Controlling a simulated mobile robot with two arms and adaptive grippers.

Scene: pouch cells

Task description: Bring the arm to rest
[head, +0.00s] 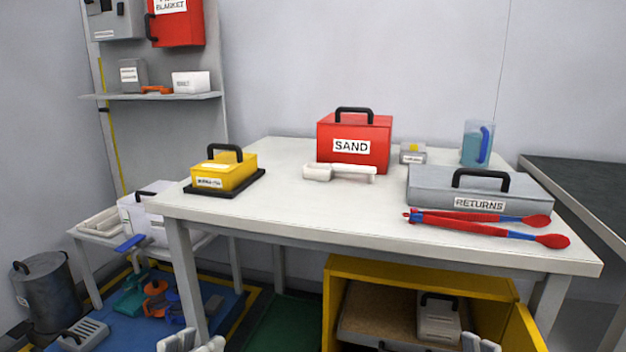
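My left gripper (192,342) shows at the bottom edge, left of centre, in front of the table. Its two fingertips stand apart with nothing visible between them. My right gripper (481,343) shows at the bottom edge, right of centre, in front of the yellow cabinet. Its fingertips also look apart and empty. Both grippers are cut off by the picture's edge, and the rest of both arms is hidden. Both are below the level of the white tabletop (290,210) and appear to touch nothing.
The table holds a red SAND box (353,142), a yellow box (224,172), a white scoop (339,173), a grey RETURNS case (480,190), red-blue tongs (485,225) and a clear container (477,143). Below stands an open yellow cabinet (420,278). A low side table (85,237) and bin (45,287) are left.

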